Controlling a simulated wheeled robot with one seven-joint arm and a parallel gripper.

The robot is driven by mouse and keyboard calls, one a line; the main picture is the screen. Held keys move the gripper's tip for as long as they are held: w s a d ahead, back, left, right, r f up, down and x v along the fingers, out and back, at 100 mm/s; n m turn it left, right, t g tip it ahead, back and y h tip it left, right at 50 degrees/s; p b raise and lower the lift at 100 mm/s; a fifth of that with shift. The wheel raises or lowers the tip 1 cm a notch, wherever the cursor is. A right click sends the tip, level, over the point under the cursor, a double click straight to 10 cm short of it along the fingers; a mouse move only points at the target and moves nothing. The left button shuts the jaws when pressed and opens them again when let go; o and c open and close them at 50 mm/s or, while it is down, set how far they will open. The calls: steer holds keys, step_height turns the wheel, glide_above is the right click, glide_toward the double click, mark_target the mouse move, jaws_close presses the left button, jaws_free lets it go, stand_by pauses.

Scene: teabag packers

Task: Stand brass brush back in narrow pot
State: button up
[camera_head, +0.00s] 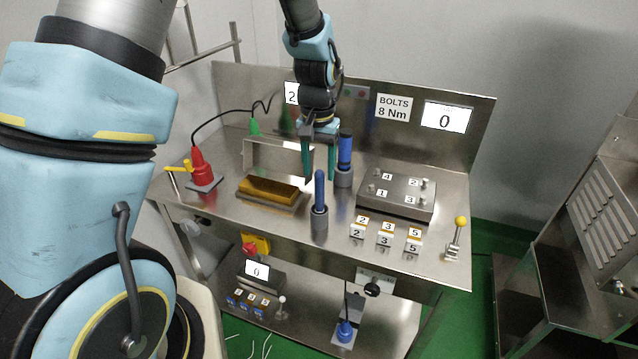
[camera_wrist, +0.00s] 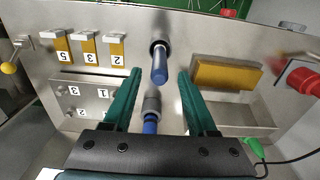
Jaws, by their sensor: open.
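Two blue-handled tools stand upright in grey round pots on the steel bench. The front handle (camera_head: 320,189) rises from the front pot (camera_head: 319,222). The rear handle (camera_head: 345,148) rises from the rear pot (camera_head: 344,178). No brass bristles show, so I cannot tell which tool is the brass brush or which pot is the narrow one. My gripper (camera_head: 320,179) is open and empty, pointing down behind the front handle. In the wrist view, the front handle (camera_wrist: 160,68) appears between the fingertips, apart from both. The rear pot (camera_wrist: 152,103) lies nearer the palm.
A brass-coloured block (camera_head: 268,190) lies left of the pots. A red cone-shaped part (camera_head: 202,168) stands further left. A steel box with numbered posts (camera_head: 397,194) and several numbered blocks (camera_head: 386,233) are to the right. A yellow-knobbed lever (camera_head: 457,237) stands at the right edge.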

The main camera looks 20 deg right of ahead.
step_height(320, 180, up, 7)
steer(key=shift+s+a+r+b, duration=0.1)
steer(key=shift+r+b, duration=0.05)
steer(key=shift+b, duration=0.6)
steer(key=s+a+n, duration=0.1)
steer(key=a+n, duration=0.2)
steer(key=a, duration=1.2)
steer(key=s+a+n+t, duration=0.1)
steer(key=a+n, duration=0.3)
steer(key=a, duration=1)
steer(key=shift+s+a+f, duration=0.2)
steer(key=shift+s+a, duration=0.2)
steer(key=shift+s, duration=0.4)
steer(key=shift+f, duration=0.1)
